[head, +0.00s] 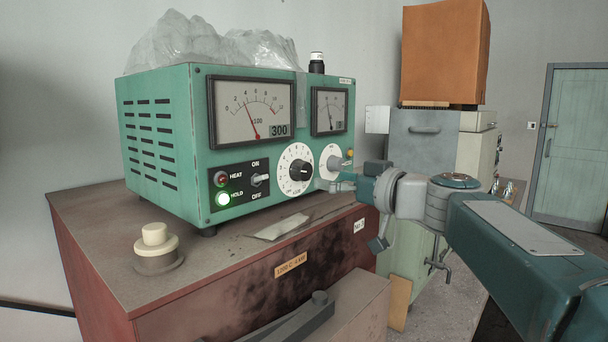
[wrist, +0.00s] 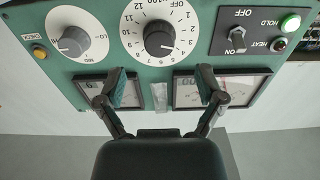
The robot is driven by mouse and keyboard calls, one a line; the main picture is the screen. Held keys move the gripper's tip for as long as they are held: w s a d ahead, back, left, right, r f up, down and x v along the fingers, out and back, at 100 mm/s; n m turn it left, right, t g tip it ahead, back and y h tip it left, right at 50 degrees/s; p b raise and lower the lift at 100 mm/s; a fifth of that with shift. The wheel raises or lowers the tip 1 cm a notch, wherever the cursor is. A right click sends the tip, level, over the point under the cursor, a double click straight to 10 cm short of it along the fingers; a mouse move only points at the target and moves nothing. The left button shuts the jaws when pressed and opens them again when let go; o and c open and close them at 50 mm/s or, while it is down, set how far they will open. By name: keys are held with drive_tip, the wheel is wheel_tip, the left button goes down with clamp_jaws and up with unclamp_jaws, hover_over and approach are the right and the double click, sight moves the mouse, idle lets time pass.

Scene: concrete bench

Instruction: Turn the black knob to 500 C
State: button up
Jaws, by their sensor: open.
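The black knob (head: 298,171) sits at the centre of a round white numbered dial on the green furnace controller (head: 165,140). The wrist view shows the panel upside down, with the black knob (wrist: 159,38) near the top centre. My gripper (head: 336,179) is in front of the panel's right part, by the smaller grey knob. In the wrist view my gripper (wrist: 160,74) is open, its fingers spread and empty, and the black knob appears above the gap between them.
A grey knob (wrist: 73,42) is beside the black one. A toggle switch (head: 259,180) and a lit green HOLD lamp (head: 223,198) are left of the dial in the head view. A cream button (head: 154,234) stands on the bench top (head: 100,220). A paper scrap (head: 277,227) lies before the controller.

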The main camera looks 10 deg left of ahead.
sight(307, 174)
drive_tip(key=x, duration=0.7)
drive_tip(key=shift+d, duration=0.1)
drive_tip(key=shift+d, duration=0.1)
drive_tip(key=c, duration=1.1)
